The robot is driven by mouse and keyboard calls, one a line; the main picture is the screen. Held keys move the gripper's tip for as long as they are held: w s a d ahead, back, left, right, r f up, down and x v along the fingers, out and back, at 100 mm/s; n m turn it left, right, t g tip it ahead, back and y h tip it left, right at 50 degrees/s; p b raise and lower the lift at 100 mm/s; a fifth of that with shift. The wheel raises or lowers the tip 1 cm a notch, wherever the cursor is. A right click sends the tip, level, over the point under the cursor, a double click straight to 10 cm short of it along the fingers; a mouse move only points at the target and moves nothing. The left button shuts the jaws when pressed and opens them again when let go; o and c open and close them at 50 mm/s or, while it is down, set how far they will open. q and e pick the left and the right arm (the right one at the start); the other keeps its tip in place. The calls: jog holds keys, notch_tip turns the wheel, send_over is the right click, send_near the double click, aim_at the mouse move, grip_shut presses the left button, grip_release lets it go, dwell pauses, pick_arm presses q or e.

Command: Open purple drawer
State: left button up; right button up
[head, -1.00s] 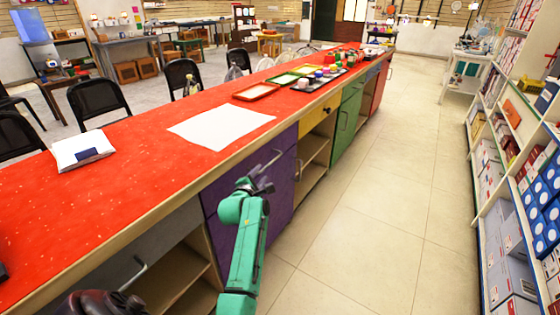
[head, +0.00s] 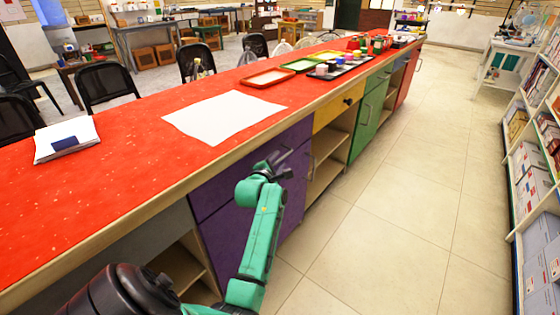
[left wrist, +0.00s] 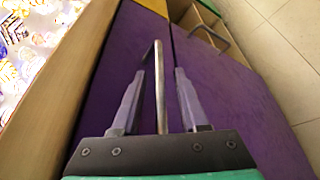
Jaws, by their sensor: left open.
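The purple drawer (head: 222,187) is the upper purple front under the red counter and looks flush with the cabinet. Its front also shows in the left wrist view (left wrist: 112,60). Its grey bar handle (left wrist: 159,90) stands between the two fingers of my left gripper (left wrist: 160,74), which is open, with a gap visible on each side of the bar. In the head view my left gripper (head: 276,164) is at the drawer front, and my green wrist hides part of the drawer. My right gripper is not in view.
A purple door (head: 222,236) lies below the drawer. A yellow drawer (head: 338,106) over open shelves and a green cabinet (head: 368,115) stand farther right. The red counter (head: 100,190) overhangs the drawer. The tiled floor (head: 400,220) is clear; shelving (head: 530,170) stands at the right.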

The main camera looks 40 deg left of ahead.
pick_arm(q)
grip_shut()
dwell(1.4)
